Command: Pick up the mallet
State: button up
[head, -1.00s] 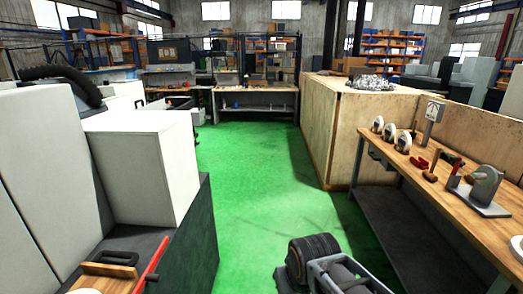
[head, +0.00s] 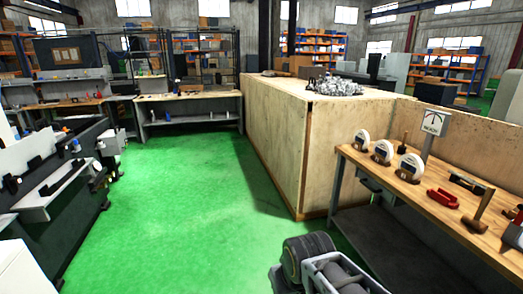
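Part of my arm shows at the bottom centre, with a dark round joint and grey brackets. My gripper's fingers are not visible, and nothing of mine is near the mallet.
Near the mallet are a red tool (head: 442,197), several white round dials (head: 411,167) and a gauge on a post (head: 433,122). A big wooden crate (head: 265,145) stands beyond. A dark machine (head: 70,190) is at left. Green floor (head: 185,190) between is clear.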

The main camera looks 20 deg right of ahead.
aim_at(475, 222)
jog(key=z, duration=0.3)
jog(key=i, duration=1.95)
jog(key=z, duration=1.25)
jog(key=i, duration=1)
jog(key=z, duration=1.75)
jog(key=i, duration=0.75)
jog(key=z, duration=0.55)
